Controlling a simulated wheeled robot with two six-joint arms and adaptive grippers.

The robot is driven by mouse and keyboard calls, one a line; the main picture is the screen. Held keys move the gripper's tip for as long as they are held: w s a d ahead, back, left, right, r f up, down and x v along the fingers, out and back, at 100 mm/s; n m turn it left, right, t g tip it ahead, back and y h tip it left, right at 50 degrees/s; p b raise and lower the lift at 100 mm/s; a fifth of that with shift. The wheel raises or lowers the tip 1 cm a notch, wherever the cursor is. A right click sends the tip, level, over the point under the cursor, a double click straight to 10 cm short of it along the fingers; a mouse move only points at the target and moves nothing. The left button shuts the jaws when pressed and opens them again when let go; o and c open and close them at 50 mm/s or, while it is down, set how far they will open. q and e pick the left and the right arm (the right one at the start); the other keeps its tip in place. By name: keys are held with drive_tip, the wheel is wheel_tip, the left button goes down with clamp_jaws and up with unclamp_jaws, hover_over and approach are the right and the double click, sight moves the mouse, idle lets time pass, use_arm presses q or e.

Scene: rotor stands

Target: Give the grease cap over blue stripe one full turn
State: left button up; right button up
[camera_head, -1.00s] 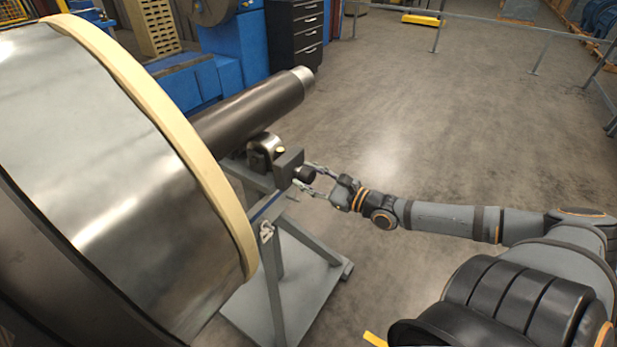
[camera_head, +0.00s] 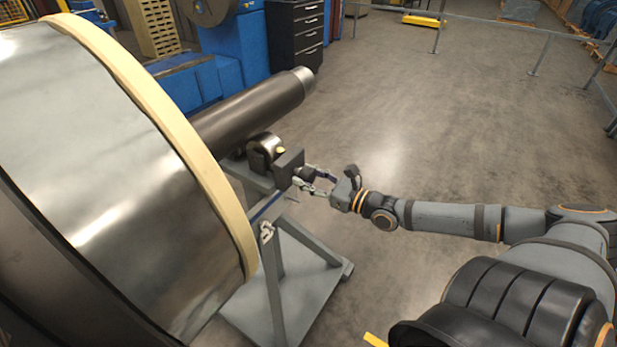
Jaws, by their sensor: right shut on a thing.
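The dark grease cap (camera_head: 303,173) sticks out from the right side of a grey block (camera_head: 288,166) on the rotor stand (camera_head: 275,270). A blue stripe (camera_head: 265,207) runs along the stand's top bar, below and left of the cap. My right gripper (camera_head: 306,178) reaches in from the right and is shut on the cap, its fingers on either side of it. The fingers partly hide the cap. My left gripper is not in view.
A large metal rotor (camera_head: 110,190) with a cream rim fills the left. Its dark shaft (camera_head: 250,108) passes above the stand's roller (camera_head: 264,145). Open floor (camera_head: 430,120) lies behind and right of my right arm. A railing (camera_head: 480,18) stands far back.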

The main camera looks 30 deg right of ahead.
drive_tip(key=shift+f, duration=0.1)
drive_tip(key=o, duration=1.2)
drive_tip(key=shift+c, duration=0.2)
